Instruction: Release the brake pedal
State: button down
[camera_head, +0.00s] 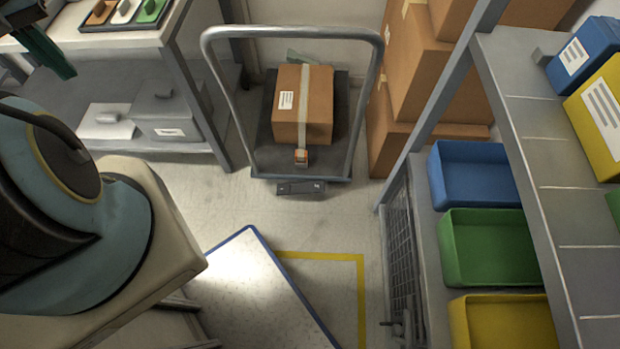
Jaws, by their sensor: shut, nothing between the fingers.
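A platform trolley with a grey tubular handle (292,32) stands at the top middle, its dark deck (330,160) carrying a taped cardboard box (318,105). A dark pedal-like bar (301,188) sticks out low at the deck's near edge; this looks like the brake pedal. A small orange piece (301,157) shows just above it, on the deck. I cannot tell the pedal's position from this view. My gripper (64,72), dark green, is at the upper left in front of the workbench. It is shut and empty, far left of the trolley and not touching the pedal.
A workbench (190,65) with a tray on top and boxes on its lower shelf stands left. Cardboard boxes (415,65) are stacked right of the trolley. A rack with blue, green and yellow bins (490,248) fills the right. A blue-edged panel (250,285) lies in front; floor before the pedal is clear.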

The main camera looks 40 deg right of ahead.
jog(key=w+d+f+m+b, duration=0.1)
jog(key=d+f+b, duration=0.1)
jog(key=f+b, duration=1.8)
jog(key=w+d+f+b, duration=0.2)
jog(key=d+f+b, duration=0.1)
jog(key=f+b, duration=1.65)
jog(key=m+g+h, duration=0.2)
jog(key=m+g, duration=0.1)
jog(key=m, duration=0.3)
send_over(313, 182)
jog(key=w+a, duration=0.3)
jog(key=w+a+f+x, duration=0.1)
jog(key=a+x, duration=0.1)
jog(key=x, duration=1)
jog(key=w+a+x, duration=0.2)
jog(key=a+x, duration=0.1)
jog(key=x, duration=0.9)
jog(key=shift+s+f, duration=0.2)
jog(key=shift+f, duration=0.1)
jog(key=shift+f+b, duration=0.1)
jog(key=shift+b, duration=0.2)
jog(key=b+x, duration=0.2)
jog(key=x, duration=0.2)
jog(key=b+x, duration=0.2)
jog(key=x, duration=0.3)
jog(key=b+x, duration=0.2)
jog(key=x, duration=0.2)
jog(key=shift+s+d+f, duration=0.2)
jog(key=shift+s+f, duration=0.15)
